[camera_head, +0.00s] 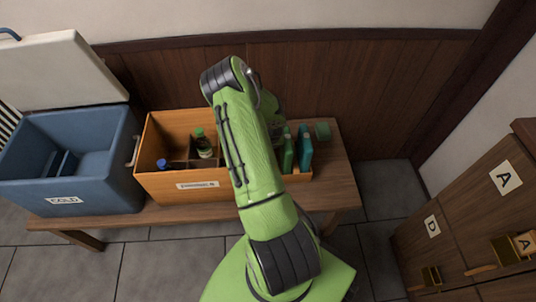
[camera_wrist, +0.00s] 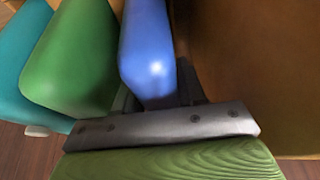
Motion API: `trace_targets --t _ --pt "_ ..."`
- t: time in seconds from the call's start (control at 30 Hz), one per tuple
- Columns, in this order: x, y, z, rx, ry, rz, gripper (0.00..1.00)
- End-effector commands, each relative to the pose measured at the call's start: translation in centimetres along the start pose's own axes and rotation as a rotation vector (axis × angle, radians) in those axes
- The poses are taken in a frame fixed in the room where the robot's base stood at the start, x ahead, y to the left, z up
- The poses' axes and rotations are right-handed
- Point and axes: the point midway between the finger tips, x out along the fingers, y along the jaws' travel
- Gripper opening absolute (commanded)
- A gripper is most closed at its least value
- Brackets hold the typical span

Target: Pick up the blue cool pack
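The blue cool pack (camera_wrist: 148,50) stands between the two dark fingers of my gripper (camera_wrist: 160,92) in the wrist view. A finger lies close along each side of it. I cannot tell whether they press on it or leave a small gap. A green pack (camera_wrist: 75,55) and a teal pack (camera_wrist: 22,65) are to its left. In the head view my arm hides the blue pack and the fingertips; the green pack (camera_head: 288,154) and teal pack (camera_head: 305,147) show just right of my arm.
The orange-brown divided box (camera_head: 160,180) on the wooden bench (camera_head: 335,190) holds bottles (camera_head: 203,146); its wall (camera_wrist: 250,70) is close on the right in the wrist view. A blue cooler (camera_head: 110,185) with its lid (camera_head: 60,70) open stands left.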

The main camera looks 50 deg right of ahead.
Motion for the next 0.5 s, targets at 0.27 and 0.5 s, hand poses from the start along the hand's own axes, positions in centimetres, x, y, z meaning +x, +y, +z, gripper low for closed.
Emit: trace_targets --t 0.27,0.5 --pt "0.01 -0.01 0.0 0.0 0.0 0.0 0.0" --pt "-0.02 -0.01 -0.08 0.0 0.002 0.0 0.0"
